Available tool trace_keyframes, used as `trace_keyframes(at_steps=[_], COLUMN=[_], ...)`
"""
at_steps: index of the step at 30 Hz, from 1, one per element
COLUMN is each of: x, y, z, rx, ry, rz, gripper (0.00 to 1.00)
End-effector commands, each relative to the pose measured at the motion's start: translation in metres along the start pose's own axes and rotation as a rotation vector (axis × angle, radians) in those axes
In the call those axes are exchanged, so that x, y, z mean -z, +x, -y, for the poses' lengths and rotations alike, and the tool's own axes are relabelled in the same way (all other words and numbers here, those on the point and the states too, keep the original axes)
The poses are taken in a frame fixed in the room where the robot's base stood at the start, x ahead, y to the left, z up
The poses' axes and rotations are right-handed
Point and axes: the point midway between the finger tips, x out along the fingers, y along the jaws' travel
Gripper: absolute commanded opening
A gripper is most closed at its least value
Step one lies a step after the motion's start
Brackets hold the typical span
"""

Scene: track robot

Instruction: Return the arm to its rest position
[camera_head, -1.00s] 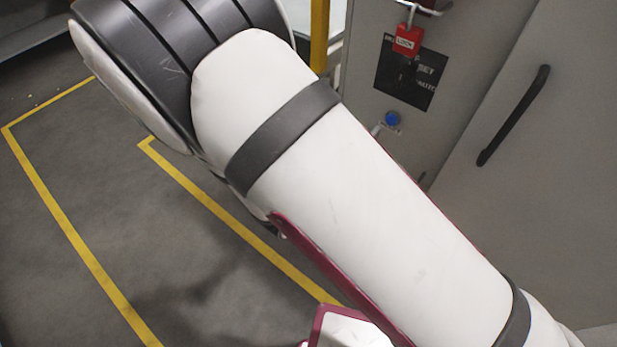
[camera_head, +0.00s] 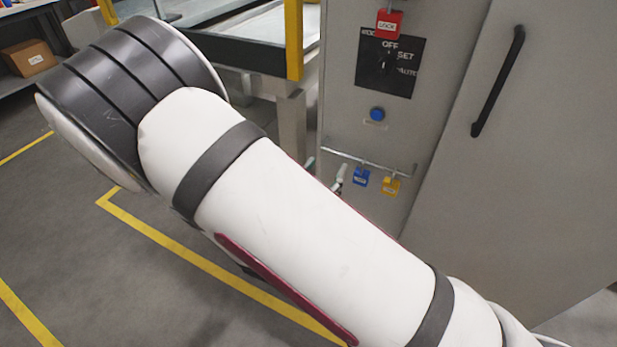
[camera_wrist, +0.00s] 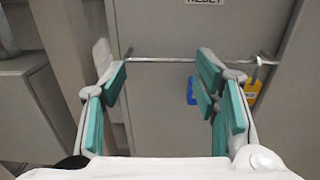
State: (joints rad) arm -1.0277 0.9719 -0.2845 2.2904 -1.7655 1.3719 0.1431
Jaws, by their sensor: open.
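My arm (camera_head: 310,245) crosses the camera_head view from lower right to upper left, with its dark ribbed joint (camera_head: 125,90) at the upper left. My gripper (camera_wrist: 160,88) is open and empty in the camera_wrist view, its teal-padded fingers spread wide in front of a grey cabinet. In the camera_head view only small parts of its fingers show past the arm's upper edge; the rest is hidden. A blue padlock (camera_wrist: 191,92) is close to the right finger in the picture, and a yellow padlock (camera_wrist: 252,88) is farther right. I cannot tell whether the fingers touch anything.
The grey cabinet (camera_head: 345,120) has a metal bar (camera_head: 345,157) with the two padlocks, a blue button (camera_head: 377,114), a dark switch plate (camera_head: 386,65) and a red padlock (camera_head: 388,22). A grey door with a black handle (camera_head: 498,80) stands right. Yellow-taped floor (camera_head: 60,240) is open at left.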

Motion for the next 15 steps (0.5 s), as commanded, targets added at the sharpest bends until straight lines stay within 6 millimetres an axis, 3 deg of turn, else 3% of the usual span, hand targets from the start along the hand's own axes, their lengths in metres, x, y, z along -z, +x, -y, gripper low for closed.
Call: trace_keyframes(at_steps=[8,11,15], x=[-0.005,-0.022,-0.059], y=[0.004,0.012,0.023], z=[0.007,0.026,0.075], rx=[0.03,0.119,0.336], ry=[0.02,0.078,0.221], rz=[-0.001,-0.006,-0.024], gripper=[0.55,0.55,0.55])
